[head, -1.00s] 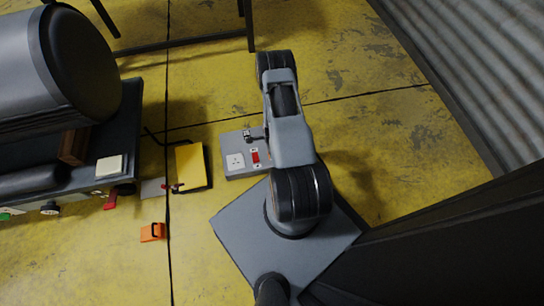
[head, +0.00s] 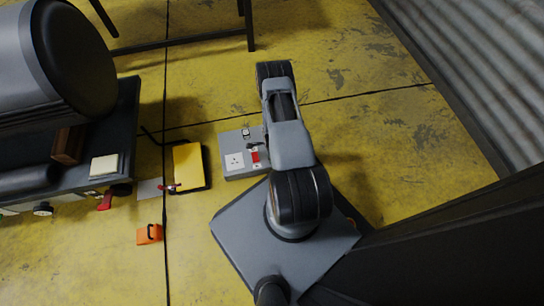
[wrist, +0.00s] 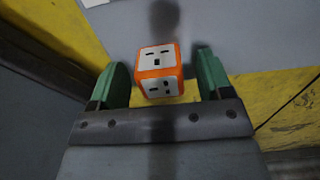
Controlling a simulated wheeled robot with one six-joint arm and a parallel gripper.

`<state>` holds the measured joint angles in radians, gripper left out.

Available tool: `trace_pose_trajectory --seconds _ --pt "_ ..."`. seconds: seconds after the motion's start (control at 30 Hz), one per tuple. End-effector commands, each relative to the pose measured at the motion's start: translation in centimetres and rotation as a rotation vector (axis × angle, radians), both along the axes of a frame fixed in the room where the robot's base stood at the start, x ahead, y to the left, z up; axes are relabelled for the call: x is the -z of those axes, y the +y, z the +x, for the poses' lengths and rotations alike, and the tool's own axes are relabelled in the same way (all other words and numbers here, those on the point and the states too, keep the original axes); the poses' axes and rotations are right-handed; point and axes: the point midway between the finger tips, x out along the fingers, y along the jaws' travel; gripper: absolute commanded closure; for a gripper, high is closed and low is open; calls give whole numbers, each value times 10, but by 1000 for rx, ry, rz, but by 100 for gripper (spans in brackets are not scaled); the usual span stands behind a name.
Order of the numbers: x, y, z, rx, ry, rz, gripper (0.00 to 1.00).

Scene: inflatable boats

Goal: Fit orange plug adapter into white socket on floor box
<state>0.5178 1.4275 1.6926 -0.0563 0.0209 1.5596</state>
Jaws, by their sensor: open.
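The orange plug adapter (wrist: 160,72) is a small orange cube with white, slotted faces. In the wrist view it lies between the two green fingers of my gripper (wrist: 162,66), with a gap on each side. My gripper is open and not clamped on it. In the head view my arm hides the gripper; an orange sliver (head: 350,223) shows at the right edge of the grey plate, and I cannot tell if it is the adapter. The grey floor box (head: 232,142) is left of my arm, with the white socket (head: 234,162) on its top, uncovered.
A red part (head: 255,157) sits beside the socket. A yellow clipboard-like slab (head: 188,168) lies left of the box. An orange block with a black loop (head: 149,234) lies on the floor nearer. A dark bench (head: 125,115) stands left; corrugated metal (head: 480,60) is at upper right.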

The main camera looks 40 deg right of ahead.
Motion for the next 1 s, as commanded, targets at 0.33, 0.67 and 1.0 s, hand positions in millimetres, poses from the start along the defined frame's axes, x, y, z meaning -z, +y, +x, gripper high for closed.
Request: trace_pose_trajectory --seconds 0.33,0.67,1.0 --pt "2 0 0 0 -1 0 28" --pt "2 0 0 0 -1 0 58" --pt "2 0 0 0 -1 0 79"
